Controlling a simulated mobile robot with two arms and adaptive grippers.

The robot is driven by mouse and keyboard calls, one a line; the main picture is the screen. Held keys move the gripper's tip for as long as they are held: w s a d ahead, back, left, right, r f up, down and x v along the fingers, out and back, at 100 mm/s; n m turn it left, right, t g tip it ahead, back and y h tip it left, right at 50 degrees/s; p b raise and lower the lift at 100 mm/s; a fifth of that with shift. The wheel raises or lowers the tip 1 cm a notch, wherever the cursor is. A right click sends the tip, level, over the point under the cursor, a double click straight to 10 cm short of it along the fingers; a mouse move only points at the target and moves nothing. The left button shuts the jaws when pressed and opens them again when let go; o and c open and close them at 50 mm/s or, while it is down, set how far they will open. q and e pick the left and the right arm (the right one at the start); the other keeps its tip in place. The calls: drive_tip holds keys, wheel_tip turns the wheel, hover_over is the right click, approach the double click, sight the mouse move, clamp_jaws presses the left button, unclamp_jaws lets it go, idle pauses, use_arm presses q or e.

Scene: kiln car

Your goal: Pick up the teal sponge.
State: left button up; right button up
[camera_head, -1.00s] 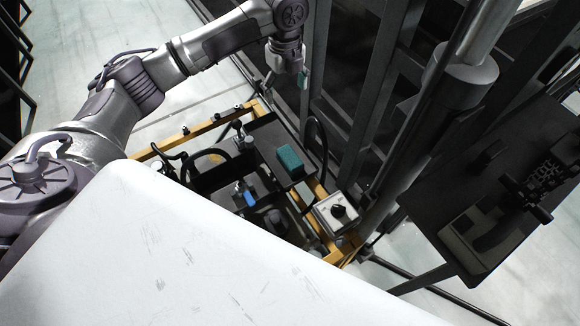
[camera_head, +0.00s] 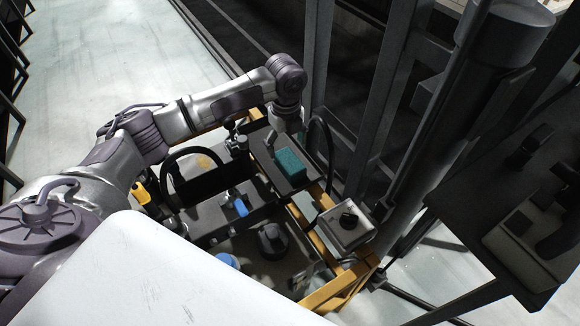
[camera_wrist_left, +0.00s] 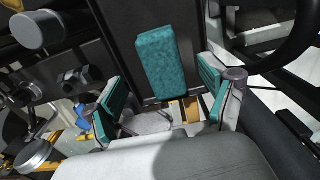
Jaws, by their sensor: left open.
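The teal sponge (camera_head: 291,163) is a block lying on a dark flat panel of the yellow-framed cart in the head view. In the left wrist view the sponge (camera_wrist_left: 162,64) lies ahead of the fingers, lengthwise. My left gripper (camera_head: 281,138) is at the sponge's upper edge in the head view, partly hidden by its own wrist. In the wrist view the left gripper (camera_wrist_left: 160,98) is open, with teal-padded fingers apart on either side of the sponge's near end. Nothing is held. I do not see my right gripper.
A grey box with a black knob (camera_head: 348,218) stands right of the sponge. A blue-handled part (camera_head: 240,207) and a dark knob (camera_head: 271,238) are left of and below it. A black cable (camera_head: 322,140) and tall metal posts stand close on the right.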

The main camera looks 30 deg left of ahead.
sight(288, 157)
use_arm(q)
drive_tip(key=shift+d+f+b, duration=0.2)
drive_tip(key=shift+f+b, duration=0.45)
drive_tip(key=shift+f, duration=2.5)
use_arm(e)
drive_tip(key=r, duration=0.1)
drive_tip(key=w+r, duration=0.1)
drive_tip(key=r, duration=0.1)
drive_tip(key=w+r, duration=0.1)
drive_tip(key=shift+w+a+r, duration=0.15)
use_arm(q)
drive_tip(key=shift+c, duration=0.3)
